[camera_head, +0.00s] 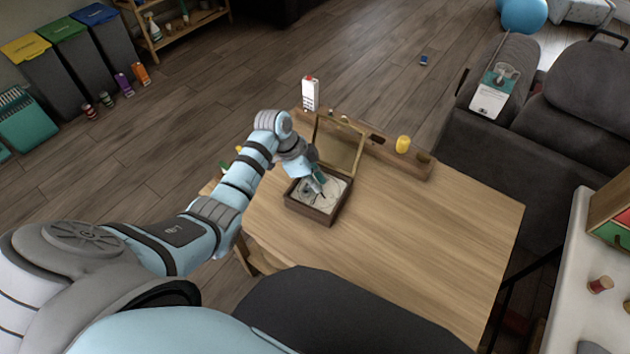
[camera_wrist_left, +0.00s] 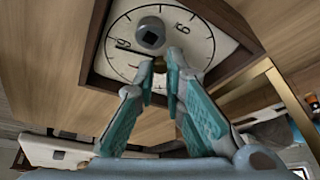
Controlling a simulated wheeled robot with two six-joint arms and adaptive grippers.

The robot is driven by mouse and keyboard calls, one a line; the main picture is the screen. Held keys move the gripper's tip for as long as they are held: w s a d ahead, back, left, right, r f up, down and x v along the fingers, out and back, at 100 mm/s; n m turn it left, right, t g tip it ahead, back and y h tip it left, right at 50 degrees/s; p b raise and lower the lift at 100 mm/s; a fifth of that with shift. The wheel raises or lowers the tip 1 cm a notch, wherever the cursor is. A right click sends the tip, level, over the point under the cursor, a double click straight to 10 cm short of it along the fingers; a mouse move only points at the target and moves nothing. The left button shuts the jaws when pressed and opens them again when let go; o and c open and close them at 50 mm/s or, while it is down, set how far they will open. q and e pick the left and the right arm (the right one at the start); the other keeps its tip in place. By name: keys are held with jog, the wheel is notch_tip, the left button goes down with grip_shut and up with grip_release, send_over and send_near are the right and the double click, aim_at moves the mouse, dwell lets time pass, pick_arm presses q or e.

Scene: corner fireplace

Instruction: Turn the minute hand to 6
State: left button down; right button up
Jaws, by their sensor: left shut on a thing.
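A square dark wooden box (camera_head: 313,211) with a pale clock face (camera_head: 335,190) inside stands on the table, its framed lid (camera_head: 340,147) raised at the back. My left gripper (camera_head: 318,184) reaches down over the face. In the left wrist view the face (camera_wrist_left: 204,50) shows numerals, a round grey hub (camera_wrist_left: 151,34) with a dark square centre, and a thin dark hand (camera_wrist_left: 128,51). My left gripper (camera_wrist_left: 160,65) is shut on a small brass-coloured piece beside the hub, which its fingertips partly hide. Whether this piece belongs to the minute hand is unclear. My right gripper is out of view.
The wooden table (camera_head: 430,238) is clear to the right of the box. A dark sofa (camera_head: 480,150) stands behind at the right.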

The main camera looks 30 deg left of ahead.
pick_arm(q)
jog(key=shift+m+p, duration=0.35)
jog(key=shift+m, duration=0.45)
jog(key=c, duration=1.6)
grip_release()
jog(key=shift+f+g, duration=0.1)
jog(key=shift+g, duration=0.2)
jog(key=shift+w, duration=0.1)
jog(key=v, duration=1.2)
jog(key=shift+a, duration=0.15)
